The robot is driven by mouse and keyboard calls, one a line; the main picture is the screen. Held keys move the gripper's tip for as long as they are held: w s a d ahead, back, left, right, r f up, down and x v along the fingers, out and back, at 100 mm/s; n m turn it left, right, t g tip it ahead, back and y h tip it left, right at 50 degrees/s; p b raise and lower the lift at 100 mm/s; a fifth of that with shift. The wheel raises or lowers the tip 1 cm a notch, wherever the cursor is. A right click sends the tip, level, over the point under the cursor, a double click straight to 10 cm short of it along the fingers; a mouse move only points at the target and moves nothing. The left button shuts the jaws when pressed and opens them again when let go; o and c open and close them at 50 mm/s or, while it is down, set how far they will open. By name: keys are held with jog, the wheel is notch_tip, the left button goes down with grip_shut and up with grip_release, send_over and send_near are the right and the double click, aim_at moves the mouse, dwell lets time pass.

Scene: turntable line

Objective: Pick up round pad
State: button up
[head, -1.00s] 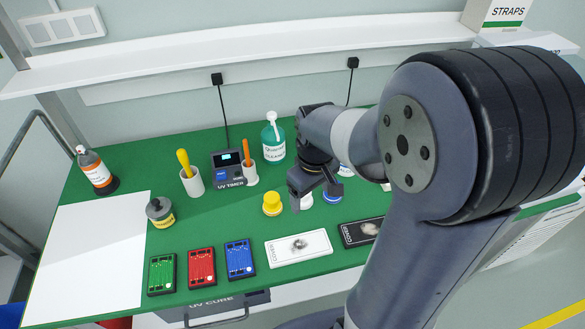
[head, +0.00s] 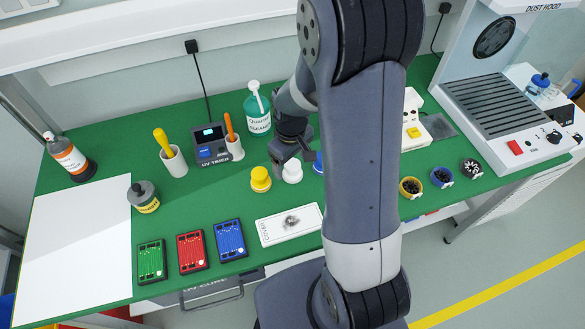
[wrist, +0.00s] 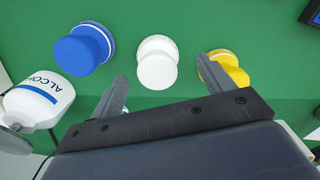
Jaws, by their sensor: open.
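Three round knob-shaped pieces stand in a row on the green bench: a yellow one (head: 260,180), a white one (head: 292,173) and a blue one (head: 318,162), partly hidden by my arm. In the wrist view the blue one (wrist: 82,52) is left, the white one (wrist: 157,66) is in the middle and the yellow one (wrist: 232,72) is right. I cannot tell which is the round pad. My gripper (head: 291,160) is open and empty, just behind and above the white piece. In the wrist view its fingers (wrist: 162,78) straddle the white piece's line, and the right finger overlaps the yellow piece.
An alcohol bottle (wrist: 35,103) shows at left in the wrist view. A green cleaner bottle (head: 257,112), UV timer (head: 209,146) and orange-handled tool cup (head: 234,150) stand behind. A white cover (head: 290,224) lies in front. A dust hood (head: 500,105) stands at right.

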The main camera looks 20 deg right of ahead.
aim_at(293, 164)
jog(key=shift+s+d+f, duration=0.1)
jog(key=shift+d+f, duration=0.05)
jog(key=shift+f, duration=1.6)
jog(key=c, duration=1.1)
